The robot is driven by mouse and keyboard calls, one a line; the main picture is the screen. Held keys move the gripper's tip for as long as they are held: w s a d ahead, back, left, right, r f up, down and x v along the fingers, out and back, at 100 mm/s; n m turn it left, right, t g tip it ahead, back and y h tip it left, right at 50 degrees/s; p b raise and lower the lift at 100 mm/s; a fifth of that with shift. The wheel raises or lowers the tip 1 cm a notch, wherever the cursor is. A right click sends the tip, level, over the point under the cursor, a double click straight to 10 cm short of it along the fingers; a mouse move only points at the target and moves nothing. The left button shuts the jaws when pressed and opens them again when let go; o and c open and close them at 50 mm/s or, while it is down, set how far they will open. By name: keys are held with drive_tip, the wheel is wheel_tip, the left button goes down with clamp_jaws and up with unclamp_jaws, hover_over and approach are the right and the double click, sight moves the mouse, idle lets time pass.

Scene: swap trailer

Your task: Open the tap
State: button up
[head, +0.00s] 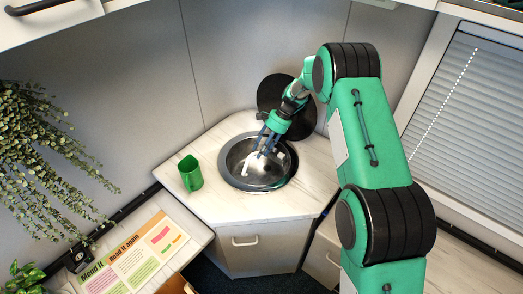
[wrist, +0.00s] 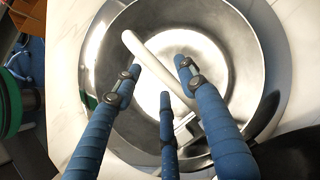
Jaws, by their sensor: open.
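In the head view a small white end of the tap (head: 247,168) shows over the sink (head: 232,177). My gripper (head: 264,150) is above the sink, pointing down at the tap. In the wrist view my gripper (wrist: 160,78) is open, its blue fingers spread on both sides of the spout. I cannot tell whether any finger touches it.
A round black lid (head: 272,92) leans against the wall behind my gripper. A hanging plant (head: 40,150) and a colourful sheet (head: 135,250) are at the left. The front counter is clear.

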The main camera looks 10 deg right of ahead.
drive_tip(key=shift+r, duration=0.1)
wheel_tip(320, 180, up, 10)
idle(0.6)
drive_tip(key=shift+s+f, duration=0.2)
drive_tip(key=shift+f, duration=0.1)
clamp_jaws()
drive_tip(key=s+d+f+m+t+y+b, duration=0.1)
drive_tip(key=s+d+f+m+t+y, duration=0.1)
drive_tip(key=m, duration=0.8)
drive_tip(key=s+d+f+m+t+y+b, duration=0.2)
drive_tip(key=s+d+f+m+t+y, duration=0.1)
drive_tip(key=m, duration=0.8)
drive_tip(key=shift+s+d+f+t, duration=0.7)
drive_tip(key=shift+s+f+t, duration=0.6)
drive_tip(key=shift+s+t, duration=0.55)
